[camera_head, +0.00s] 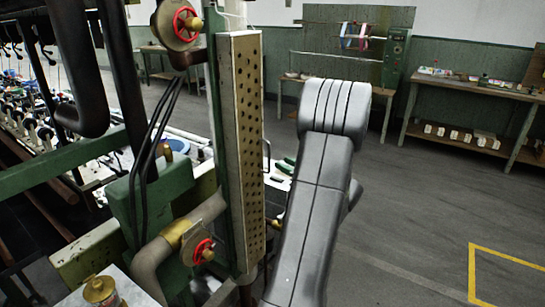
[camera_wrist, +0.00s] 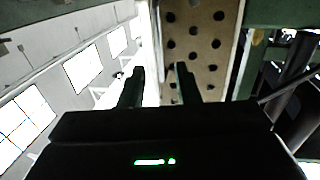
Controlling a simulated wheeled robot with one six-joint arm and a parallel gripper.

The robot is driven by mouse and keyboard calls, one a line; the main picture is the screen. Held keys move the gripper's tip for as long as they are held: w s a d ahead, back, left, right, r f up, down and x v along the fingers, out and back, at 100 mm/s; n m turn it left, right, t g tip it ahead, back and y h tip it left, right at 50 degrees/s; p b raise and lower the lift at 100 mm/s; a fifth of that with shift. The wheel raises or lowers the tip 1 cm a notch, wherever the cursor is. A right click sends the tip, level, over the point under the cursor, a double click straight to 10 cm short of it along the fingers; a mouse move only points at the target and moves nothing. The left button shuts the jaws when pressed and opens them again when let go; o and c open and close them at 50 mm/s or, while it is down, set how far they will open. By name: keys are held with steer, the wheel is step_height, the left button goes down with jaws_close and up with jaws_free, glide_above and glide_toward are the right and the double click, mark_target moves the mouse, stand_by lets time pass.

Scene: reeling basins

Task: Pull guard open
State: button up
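The guard looks to be the tall, narrow cream panel with rows of holes (camera_head: 250,150), standing upright on a green machine frame in the head view. A thin dark handle (camera_head: 267,156) shows at its right edge. In the wrist view the perforated panel (camera_wrist: 203,45) fills the upper middle. My gripper (camera_wrist: 160,82) is open there, its two dark fingers apart with nothing clearly seen between them. The right finger overlaps the panel in the picture; I cannot tell whether it touches. In the head view my grey arm stands right of the panel and my gripper is hidden.
Red handwheels (camera_head: 187,22) and (camera_head: 204,251) with pipes sit left of the panel. Reeling machinery with a blue round part (camera_head: 198,158) lies behind. A wooden bench (camera_head: 478,95) stands at the back right. The grey floor (camera_head: 420,200) at right is clear, with a yellow marking.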

steer(key=x, duration=0.6)
steer(key=shift+p, duration=0.4)
steer(key=shift+w+a+f, duration=0.1)
steer(key=shift+w+a, duration=0.05)
jaws_close()
